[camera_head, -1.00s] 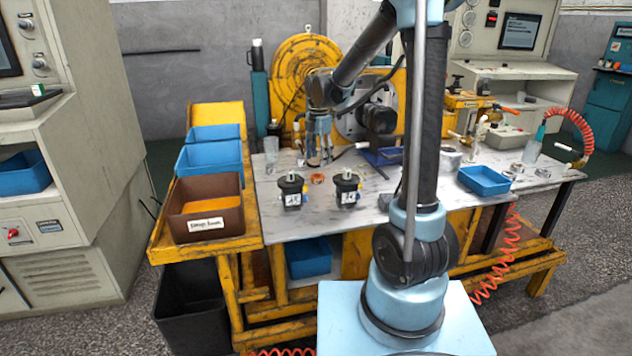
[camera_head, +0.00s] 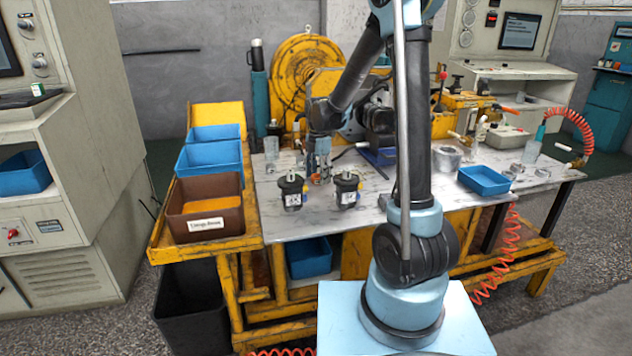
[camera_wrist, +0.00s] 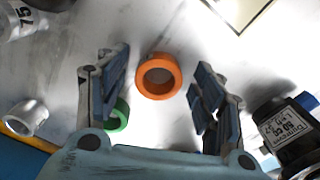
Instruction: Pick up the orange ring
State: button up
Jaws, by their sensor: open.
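The orange ring (camera_wrist: 158,77) lies flat on the table in the wrist view, ahead of and between the open fingers of my gripper (camera_wrist: 160,85). Both blue-padded fingers stand apart from it, one on each side. In the head view my gripper (camera_head: 319,174) is low over the table between two black motors, and the ring is mostly hidden behind it. I cannot tell the exact height of the fingertips above the table.
A black motor (camera_head: 291,190) stands left of my gripper and another black motor (camera_head: 347,189) stands right. In the wrist view, a green ring (camera_wrist: 118,115) lies by the left finger and a silver ring (camera_wrist: 27,117) farther left. A brown bin (camera_head: 206,207) and a blue tray (camera_head: 484,180) stand apart.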

jog(key=c, duration=0.8)
jog(key=shift+c, duration=0.2)
